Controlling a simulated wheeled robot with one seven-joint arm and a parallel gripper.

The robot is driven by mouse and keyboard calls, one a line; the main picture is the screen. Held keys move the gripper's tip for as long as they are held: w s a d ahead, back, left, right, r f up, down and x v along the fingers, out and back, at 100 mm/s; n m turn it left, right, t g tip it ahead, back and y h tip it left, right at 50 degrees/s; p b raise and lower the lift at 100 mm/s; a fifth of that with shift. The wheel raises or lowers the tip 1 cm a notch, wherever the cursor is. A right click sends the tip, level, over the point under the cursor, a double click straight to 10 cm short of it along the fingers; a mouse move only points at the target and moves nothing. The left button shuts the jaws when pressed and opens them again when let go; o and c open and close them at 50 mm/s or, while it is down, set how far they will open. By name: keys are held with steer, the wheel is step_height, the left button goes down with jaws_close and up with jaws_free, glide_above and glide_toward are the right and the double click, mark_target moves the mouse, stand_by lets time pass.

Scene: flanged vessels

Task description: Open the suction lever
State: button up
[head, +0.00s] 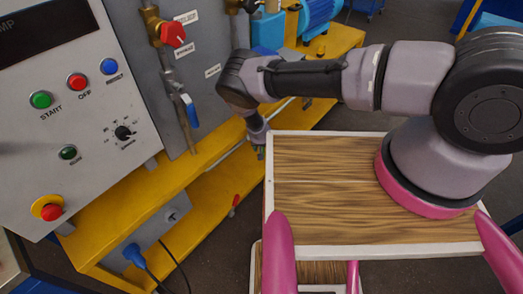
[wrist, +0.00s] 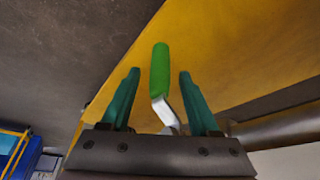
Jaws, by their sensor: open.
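A lever with a green grip (wrist: 160,72) and a bent metal shank (wrist: 163,110) stands upright in the wrist view. My gripper (wrist: 158,80) is open, with one teal finger on each side of the green grip and a visible gap on both sides. The grip's tip reaches a little past the fingertips. In the head view my gripper (head: 259,147) is small, low beside the yellow frame, and partly hidden by my arm. I cannot make out the green lever there. No label shows on it.
A yellow frame (head: 215,150) carries a control panel (head: 75,110) with several buttons. A red valve handle (head: 172,35), a blue lever (head: 190,110) and a red lever (head: 236,201) are nearby. A metal pipe (wrist: 285,130) runs right of the fingers. Dark floor lies beyond my arm.

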steer(key=shift+x, duration=0.8)
jaws_close()
stand_by(1.0)
